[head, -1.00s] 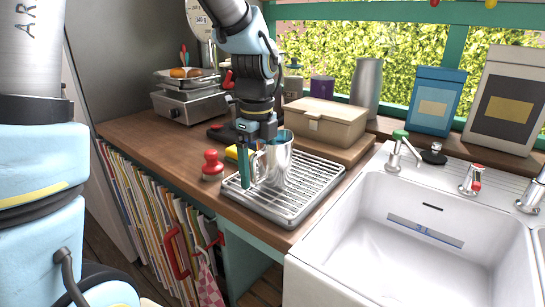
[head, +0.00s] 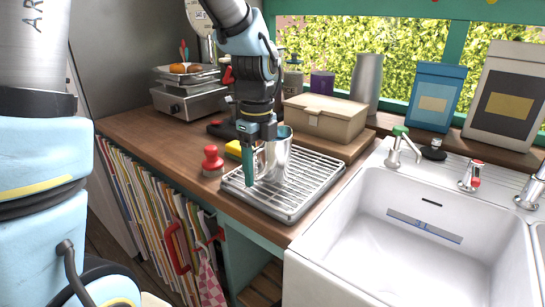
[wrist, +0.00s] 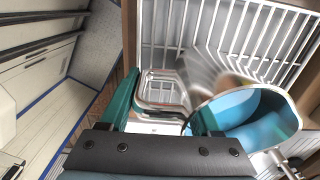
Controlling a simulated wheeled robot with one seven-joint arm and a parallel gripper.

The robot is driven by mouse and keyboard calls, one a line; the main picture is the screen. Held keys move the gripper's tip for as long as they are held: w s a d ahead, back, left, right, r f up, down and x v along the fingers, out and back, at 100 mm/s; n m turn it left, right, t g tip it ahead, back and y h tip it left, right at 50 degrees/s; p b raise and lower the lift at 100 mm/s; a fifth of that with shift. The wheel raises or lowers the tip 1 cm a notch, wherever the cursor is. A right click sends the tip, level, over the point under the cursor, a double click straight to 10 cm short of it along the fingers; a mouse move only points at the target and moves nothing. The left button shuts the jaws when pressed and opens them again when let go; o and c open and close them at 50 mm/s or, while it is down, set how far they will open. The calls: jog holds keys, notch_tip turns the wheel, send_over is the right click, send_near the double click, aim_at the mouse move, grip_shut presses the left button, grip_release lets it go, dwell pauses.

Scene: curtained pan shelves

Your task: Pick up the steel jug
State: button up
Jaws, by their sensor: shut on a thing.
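The steel jug (head: 279,162) is upright over the ridged drainer tray (head: 310,185), left of the sink. I cannot tell whether its base touches the tray. My gripper (head: 251,178) points down at the jug's left side, shut on its handle. In the wrist view the handle (wrist: 160,92) lies between the two teal fingers of my gripper (wrist: 163,112). The jug's open mouth (wrist: 250,112) shows to the right, with a bluish inside. The near finger hides part of the handle in the head view.
The white sink (head: 400,230) with taps is to the right. A scale (head: 188,97) stands at the back left.

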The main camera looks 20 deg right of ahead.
grip_shut()
